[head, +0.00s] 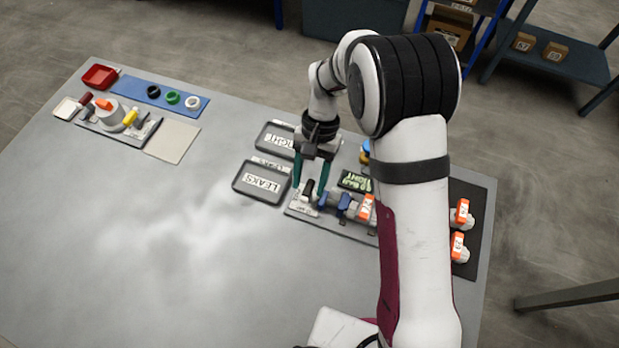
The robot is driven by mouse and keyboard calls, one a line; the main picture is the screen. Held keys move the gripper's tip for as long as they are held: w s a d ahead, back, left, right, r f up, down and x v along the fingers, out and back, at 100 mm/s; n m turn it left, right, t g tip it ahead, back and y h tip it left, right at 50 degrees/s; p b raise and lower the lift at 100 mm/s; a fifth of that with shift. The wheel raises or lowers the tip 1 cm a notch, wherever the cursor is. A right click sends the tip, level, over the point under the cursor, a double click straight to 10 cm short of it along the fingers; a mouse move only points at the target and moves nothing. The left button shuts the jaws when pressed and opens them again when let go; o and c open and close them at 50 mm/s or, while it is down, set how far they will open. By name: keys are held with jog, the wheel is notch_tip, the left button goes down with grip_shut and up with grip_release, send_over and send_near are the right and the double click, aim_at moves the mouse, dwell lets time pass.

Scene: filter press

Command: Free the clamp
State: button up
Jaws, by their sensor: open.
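My gripper (310,184) points down over the dark fixture plate (357,231) at the right of the table. Its two green fingers are apart, one on each side of a small black part (309,191), and nothing shows held between them. Whether the fingers touch that part cannot be told. Just right of it on the same plate are blue parts (343,201) and a grey body with an orange tag (366,207). Which of these is the clamp is too small to tell. My arm hides the right end of this plate.
Two grey trays lie left of the gripper, the nearer marked LEAKS (262,183). A dark sign (355,181) stands behind the fixture. Orange-tagged fittings (460,246) are at right. A second fixture (118,118), a red tray (100,76) and a blue mat (192,95) lie far left. The table's middle is clear.

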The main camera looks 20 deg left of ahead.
jog(key=shift+s+f, duration=0.1)
jog(key=shift+f, duration=0.05)
grip_shut()
